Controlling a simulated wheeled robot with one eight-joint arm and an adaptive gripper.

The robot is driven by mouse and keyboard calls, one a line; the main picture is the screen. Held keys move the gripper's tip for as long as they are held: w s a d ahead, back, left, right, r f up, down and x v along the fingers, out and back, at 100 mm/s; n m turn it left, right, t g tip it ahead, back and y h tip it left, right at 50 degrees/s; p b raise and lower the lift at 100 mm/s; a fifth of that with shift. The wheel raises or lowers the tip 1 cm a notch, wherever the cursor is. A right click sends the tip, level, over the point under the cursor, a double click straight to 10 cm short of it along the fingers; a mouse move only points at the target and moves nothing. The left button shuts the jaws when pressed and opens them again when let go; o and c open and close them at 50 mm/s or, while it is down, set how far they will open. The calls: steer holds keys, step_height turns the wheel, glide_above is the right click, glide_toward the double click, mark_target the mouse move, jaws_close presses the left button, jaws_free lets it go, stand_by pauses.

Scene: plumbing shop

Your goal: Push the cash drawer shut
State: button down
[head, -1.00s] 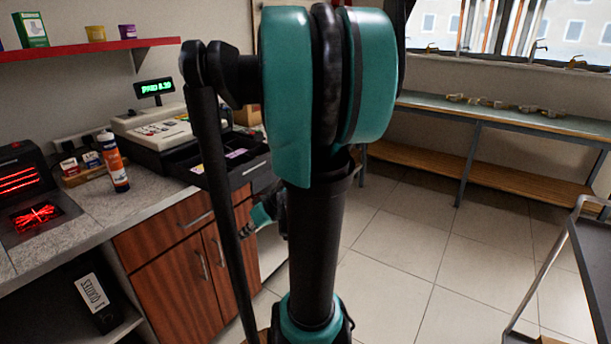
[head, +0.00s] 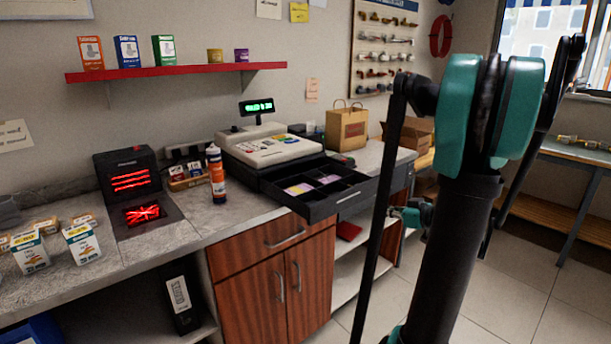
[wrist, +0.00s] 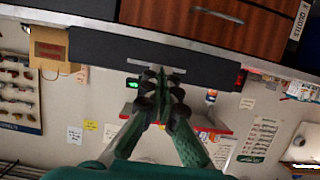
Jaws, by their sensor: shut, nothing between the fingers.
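The black cash drawer (head: 330,205) is pulled open below the cash register (head: 262,145) and sticks out past the counter edge. Its compartments hold a few coloured slips. In the wrist view, which looks upside down, the dark drawer front (wrist: 100,50) with its light handle spans the picture. My gripper (wrist: 160,82) is shut and empty, its fingertips overlapping the drawer front near the handle. In the head view my gripper (head: 394,212) is low and to the right of the drawer front, partly behind my arm. I see no clear contact.
An orange-and-white tube (head: 216,178) and a red-lit device (head: 130,180) stand left of the register. A paper bag (head: 347,128) stands behind it to the right. A wooden cabinet (head: 255,290) is under the drawer. The floor at right is open.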

mark_target(311, 194)
steer(key=w+a, duration=0.7)
steer(key=w, duration=0.3)
steer(key=w+a, duration=0.8)
steer(key=w, duration=0.3)
steer(key=w+a, duration=0.8)
steer(key=w, duration=0.2)
steer(key=shift+w, duration=0.25)
steer(key=shift+s+d, duration=0.6)
steer(key=shift+s, duration=0.25)
steer(key=shift+s+d, duration=0.6)
steer(key=shift+s, duration=0.2)
steer(key=shift+s+d, duration=0.6)
steer(key=shift+s, duration=0.25)
